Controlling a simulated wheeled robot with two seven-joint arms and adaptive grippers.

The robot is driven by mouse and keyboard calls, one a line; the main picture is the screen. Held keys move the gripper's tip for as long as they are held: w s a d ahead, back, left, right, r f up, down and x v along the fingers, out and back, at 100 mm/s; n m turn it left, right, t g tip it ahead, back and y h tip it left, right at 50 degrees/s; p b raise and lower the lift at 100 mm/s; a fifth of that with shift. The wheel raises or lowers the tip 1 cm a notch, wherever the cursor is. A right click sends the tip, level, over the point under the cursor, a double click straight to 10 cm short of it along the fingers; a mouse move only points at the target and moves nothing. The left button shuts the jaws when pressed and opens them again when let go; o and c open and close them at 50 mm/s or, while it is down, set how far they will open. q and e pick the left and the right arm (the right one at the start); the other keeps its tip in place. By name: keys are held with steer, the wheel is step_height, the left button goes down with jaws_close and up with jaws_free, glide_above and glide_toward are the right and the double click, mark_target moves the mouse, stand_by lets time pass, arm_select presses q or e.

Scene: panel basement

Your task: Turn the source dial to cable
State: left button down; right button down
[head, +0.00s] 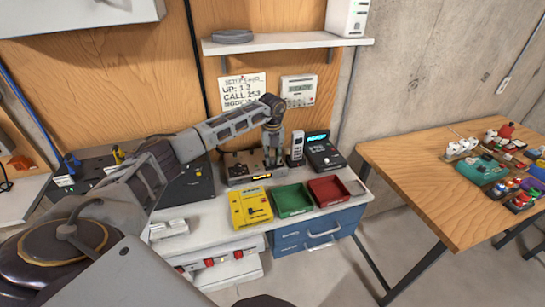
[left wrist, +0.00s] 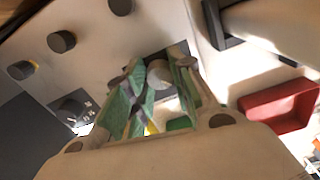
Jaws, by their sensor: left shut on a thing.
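The device with dials (head: 243,166) is a low box with an orange display, on the white bench against the wooden wall. My left gripper (head: 272,150) points down at its right end. In the left wrist view, the green-padded fingers of my left gripper (left wrist: 152,92) are shut on a round grey dial (left wrist: 158,76) on the pale panel. Its pointer and lettering cannot be read, so its setting is unclear. Other dark knobs (left wrist: 62,41) and a dial with small white marks (left wrist: 72,109) stand on the same panel, apart from the fingers. My right gripper is not in view.
A cordless handset (head: 297,149) and a black device with a blue display (head: 323,153) stand close on the right. A yellow box (head: 250,207), a green tray (head: 292,200) and a red tray (head: 328,190) lie in front. A shelf (head: 285,43) hangs above.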

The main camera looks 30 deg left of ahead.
mark_target(272, 158)
arm_select(q)
steer(key=shift+n, duration=0.6)
steer(key=c, duration=1.2)
jaws_free()
steer(key=shift+r, duration=0.15)
steer(key=shift+r, duration=5.9)
steer(key=shift+f, duration=0.1)
